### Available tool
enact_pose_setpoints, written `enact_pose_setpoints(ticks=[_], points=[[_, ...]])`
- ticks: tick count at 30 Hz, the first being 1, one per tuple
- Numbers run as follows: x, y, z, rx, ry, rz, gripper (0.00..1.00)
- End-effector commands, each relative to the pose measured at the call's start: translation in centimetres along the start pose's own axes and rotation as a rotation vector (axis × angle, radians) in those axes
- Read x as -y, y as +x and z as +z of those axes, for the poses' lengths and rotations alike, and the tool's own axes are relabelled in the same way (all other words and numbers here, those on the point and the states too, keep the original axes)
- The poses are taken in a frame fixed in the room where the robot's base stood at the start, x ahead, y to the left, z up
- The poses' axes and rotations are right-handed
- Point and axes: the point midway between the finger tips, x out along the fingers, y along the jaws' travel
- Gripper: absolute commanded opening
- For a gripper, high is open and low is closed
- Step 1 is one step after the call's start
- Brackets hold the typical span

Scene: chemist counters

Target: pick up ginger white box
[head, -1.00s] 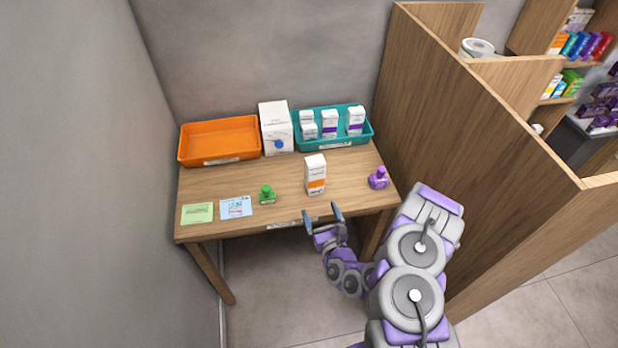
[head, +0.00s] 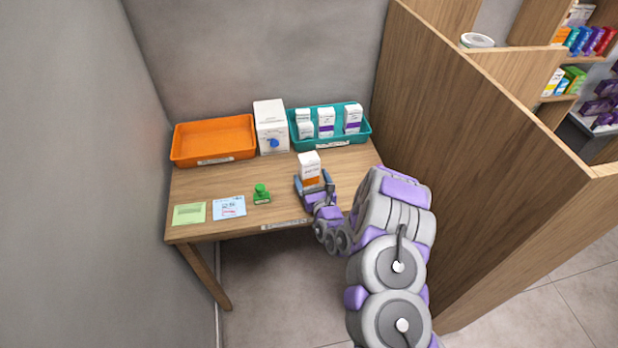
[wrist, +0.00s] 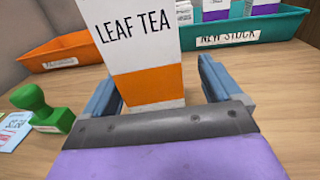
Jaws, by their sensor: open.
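A white box with an orange band (head: 310,167) stands upright on the wooden table, near its front right. In the wrist view the same box (wrist: 140,50) reads "LEAF TEA" above the orange band; its top is cut off. My gripper (head: 314,187) is at the box in the head view. In the wrist view my gripper (wrist: 160,90) is open, with one blue-grey finger on each side of the box. A small gap shows between the right finger and the box. The left finger is close to the box's left edge; contact there cannot be told.
A teal tray (head: 338,146) labelled "NEW STOCK" holds several white boxes at the back. An orange tray (head: 213,154) is empty. A white carton (head: 271,125) stands between them. A green stamp (head: 261,193) and two cards lie left of my gripper. A wooden partition (head: 470,150) rises at right.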

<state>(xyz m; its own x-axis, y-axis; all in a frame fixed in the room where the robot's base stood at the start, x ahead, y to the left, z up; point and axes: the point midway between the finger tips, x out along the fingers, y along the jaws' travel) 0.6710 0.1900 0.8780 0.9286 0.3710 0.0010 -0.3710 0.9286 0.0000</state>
Motion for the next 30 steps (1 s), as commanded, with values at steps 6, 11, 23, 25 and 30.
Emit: enact_pose_setpoints(ticks=[6,11,23,25,30], points=[[-0.8,1.6,-0.2,-0.006,-0.005,0.003,0.92],[-1.1,1.8,-0.2,-0.007,-0.008,0.002,0.92],[-0.3,1.5,0.0,-0.003,0.000,0.001,0.55],[-0.4,1.5,-0.1,-0.003,-0.001,0.001,0.48],[-0.8,1.6,-0.1,-0.004,-0.006,0.002,0.32]])
